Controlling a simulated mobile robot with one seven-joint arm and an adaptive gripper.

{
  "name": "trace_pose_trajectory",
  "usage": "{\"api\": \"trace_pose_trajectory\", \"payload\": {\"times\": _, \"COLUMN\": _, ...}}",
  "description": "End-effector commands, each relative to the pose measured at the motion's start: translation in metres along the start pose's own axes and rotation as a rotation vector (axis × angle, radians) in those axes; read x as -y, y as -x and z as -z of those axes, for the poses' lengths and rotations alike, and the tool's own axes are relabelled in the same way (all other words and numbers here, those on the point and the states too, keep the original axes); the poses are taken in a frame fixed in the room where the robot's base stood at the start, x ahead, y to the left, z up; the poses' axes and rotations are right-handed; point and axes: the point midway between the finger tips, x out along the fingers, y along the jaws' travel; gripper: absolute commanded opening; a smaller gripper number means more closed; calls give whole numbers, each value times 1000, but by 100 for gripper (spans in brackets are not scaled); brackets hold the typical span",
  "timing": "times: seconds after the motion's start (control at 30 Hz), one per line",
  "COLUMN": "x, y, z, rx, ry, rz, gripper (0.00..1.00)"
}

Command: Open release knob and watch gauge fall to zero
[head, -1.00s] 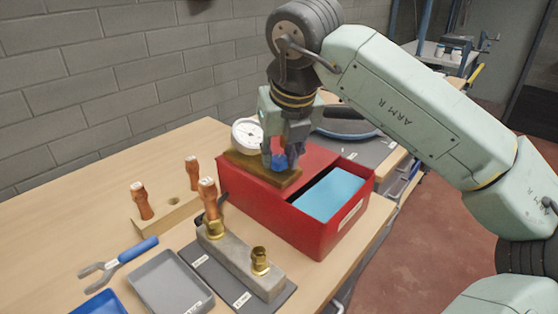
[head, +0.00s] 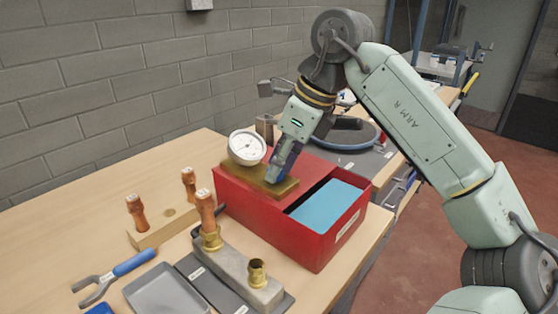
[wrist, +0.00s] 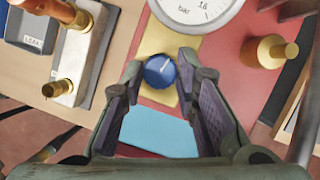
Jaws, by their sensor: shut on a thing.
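The blue release knob (wrist: 159,71) has a white line on top and sits on a brass block (head: 268,186). The block is on top of a red box (head: 262,215). My gripper (wrist: 159,74) has its two fingers on either side of the knob, shut on it; in the head view my gripper (head: 279,177) hides most of the knob. The round white gauge (head: 247,147) stands on the block beside the knob. In the wrist view the gauge (wrist: 195,8) is cut off, with "bar" and "16" showing. Its needle reading is too small to tell.
Copper fittings (head: 138,211) stand on a wooden block at left. A grey manifold with brass fittings (head: 257,272) lies in front of the box. A blue-handled wrench (head: 134,262) and a grey tray (head: 168,290) are at front left. A blue panel (head: 330,205) fills the box's right part.

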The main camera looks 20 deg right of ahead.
Motion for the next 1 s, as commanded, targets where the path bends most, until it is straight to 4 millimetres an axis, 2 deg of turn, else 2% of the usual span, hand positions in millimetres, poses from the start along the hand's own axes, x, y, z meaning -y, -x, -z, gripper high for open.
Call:
{"api": "trace_pose_trajectory", "payload": {"times": 0.4, "x": 2, "y": 0, "z": 0, "rx": 0, "ry": 140, "rz": -57, "gripper": 0}}
{"api": "trace_pose_trajectory", "payload": {"times": 0.87, "x": 2, "y": 0, "z": 0, "rx": -1, "ry": 151, "rz": -61, "gripper": 0}}
{"api": "trace_pose_trajectory", "payload": {"times": 0.9, "x": 2, "y": 0, "z": 0, "rx": -1, "ry": 151, "rz": -61, "gripper": 28}}
{"api": "trace_pose_trajectory", "payload": {"times": 1.0, "x": 2, "y": 0, "z": 0, "rx": -1, "ry": 151, "rz": -61, "gripper": 35}}
